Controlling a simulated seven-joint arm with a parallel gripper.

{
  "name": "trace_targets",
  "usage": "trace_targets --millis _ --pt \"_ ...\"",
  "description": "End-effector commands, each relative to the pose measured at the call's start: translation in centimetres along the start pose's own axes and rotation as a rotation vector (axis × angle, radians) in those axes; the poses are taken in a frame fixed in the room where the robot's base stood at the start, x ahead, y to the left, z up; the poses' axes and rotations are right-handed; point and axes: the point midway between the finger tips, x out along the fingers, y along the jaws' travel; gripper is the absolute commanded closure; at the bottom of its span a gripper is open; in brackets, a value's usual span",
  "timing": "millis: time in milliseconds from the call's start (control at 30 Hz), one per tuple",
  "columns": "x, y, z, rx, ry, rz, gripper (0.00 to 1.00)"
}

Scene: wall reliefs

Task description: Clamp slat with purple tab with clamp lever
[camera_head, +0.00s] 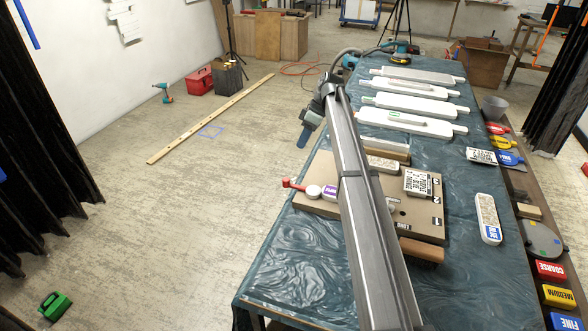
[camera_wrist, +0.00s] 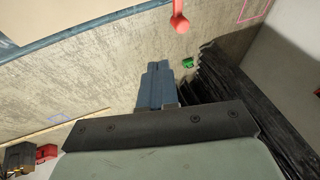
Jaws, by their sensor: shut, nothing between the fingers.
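A brown board (camera_head: 320,206) lies on the covered table, partly hidden behind my arm. At its left edge is the clamp lever, with a red handle (camera_head: 293,185) pointing left and a round white part. A purple tab (camera_head: 330,191) sits just right of the white part; the slat it belongs to is hidden or cannot be made out. My gripper (camera_head: 303,138) is over the floor just beyond the table's left edge, apart from the lever. In the wrist view, its blue-grey fingers (camera_wrist: 157,87) are together and empty, and the red handle end (camera_wrist: 179,18) shows at the top.
The table cover (camera_head: 300,265) is bare in front of the board. Several white slats (camera_head: 410,122) lie at the table's far end. A blue-labelled white block (camera_head: 488,218) lies right of the board. A printed card (camera_head: 423,184) sits on the board.

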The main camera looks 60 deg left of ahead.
Motion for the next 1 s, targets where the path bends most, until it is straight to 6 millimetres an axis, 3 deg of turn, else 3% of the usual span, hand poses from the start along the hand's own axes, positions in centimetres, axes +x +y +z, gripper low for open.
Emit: trace_targets --millis 200,500,733,1000 --pt "0.3 2.6 0.1 0.404 0.032 -0.019 1.00" --pt "0.5 4.5 0.3 0.966 0.031 -0.043 1.00" --pt "0.2 4.4 0.7 1.395 -0.017 -0.024 1.00" --pt "-0.7 2.6 1.4 1.851 -0.093 0.075 1.00"
